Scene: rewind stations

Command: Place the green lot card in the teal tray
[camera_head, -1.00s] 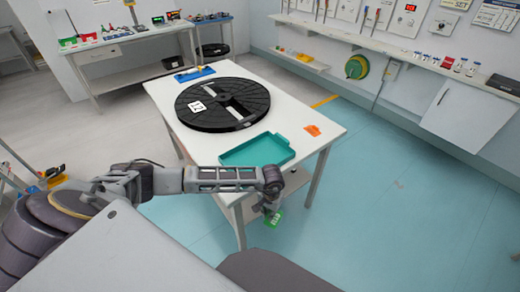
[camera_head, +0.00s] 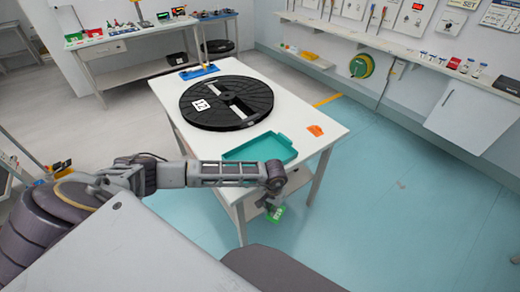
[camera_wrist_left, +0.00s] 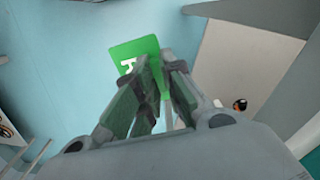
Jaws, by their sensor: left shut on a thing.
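The green lot card (camera_head: 277,214) is held low beside the near right part of the white table; it also shows in the left wrist view (camera_wrist_left: 127,52) with a white mark on it. My left gripper (camera_head: 270,203) is shut on the card, and its fingers (camera_wrist_left: 160,72) cover part of it. The teal tray (camera_head: 287,149) lies on the near part of the tabletop, above and behind the gripper in the head view. My arm hides a little of its near edge. The tray looks empty.
A large black reel (camera_head: 226,120) fills the middle of the white table (camera_head: 317,151). An orange card (camera_head: 315,130) lies right of the tray. A blue holder (camera_head: 199,72) is at the far end. Clear floor (camera_head: 390,200) lies to the right.

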